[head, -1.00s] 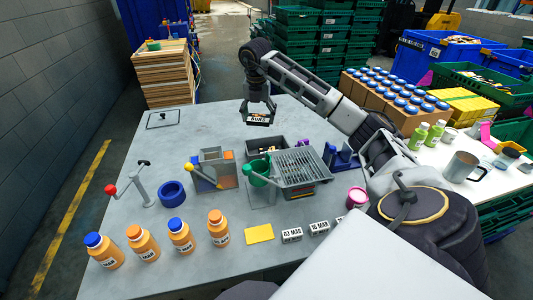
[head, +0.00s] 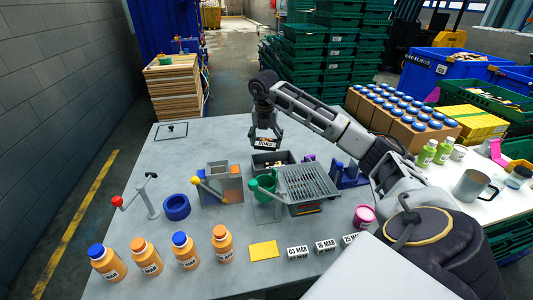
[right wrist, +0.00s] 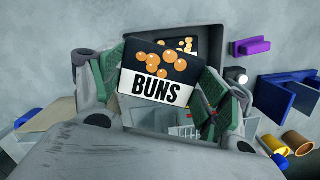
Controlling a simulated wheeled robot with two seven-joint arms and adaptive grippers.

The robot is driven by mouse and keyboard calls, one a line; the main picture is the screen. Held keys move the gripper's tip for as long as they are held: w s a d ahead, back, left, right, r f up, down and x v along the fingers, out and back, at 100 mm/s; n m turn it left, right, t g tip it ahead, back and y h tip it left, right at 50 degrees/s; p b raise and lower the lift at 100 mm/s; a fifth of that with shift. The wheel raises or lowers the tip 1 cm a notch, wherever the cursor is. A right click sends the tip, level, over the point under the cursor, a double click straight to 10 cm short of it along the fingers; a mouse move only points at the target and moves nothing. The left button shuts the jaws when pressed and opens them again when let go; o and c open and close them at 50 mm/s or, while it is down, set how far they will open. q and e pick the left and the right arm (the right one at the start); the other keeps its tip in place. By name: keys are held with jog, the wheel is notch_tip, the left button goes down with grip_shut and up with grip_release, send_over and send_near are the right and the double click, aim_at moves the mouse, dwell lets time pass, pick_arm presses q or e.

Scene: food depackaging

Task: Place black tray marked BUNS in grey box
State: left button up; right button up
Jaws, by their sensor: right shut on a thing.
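The black tray marked BUNS (head: 265,143) is in my right gripper (head: 266,134), held up above the table. In the right wrist view, its label side (right wrist: 158,78) faces the camera, with orange round buns pictured over a white strip. Green finger pads sit on either side of it. The dark grey box (head: 288,158) is just below and in front of the tray in the head view. Its rim (right wrist: 133,32) shows behind the tray in the right wrist view, with a dark item with orange rounds inside. The tray's underside is hidden. My left gripper is not in view.
A blue holder (head: 350,174) is to the right. The table's back left is mostly clear.

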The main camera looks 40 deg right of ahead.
jog(key=shift+f, duration=0.95)
jog(key=shift+f, duration=1.85)
jog(key=shift+f, duration=0.6)
jog(key=o, duration=1)
jog(key=shift+o, duration=0.2)
jog(key=shift+r, duration=0.1)
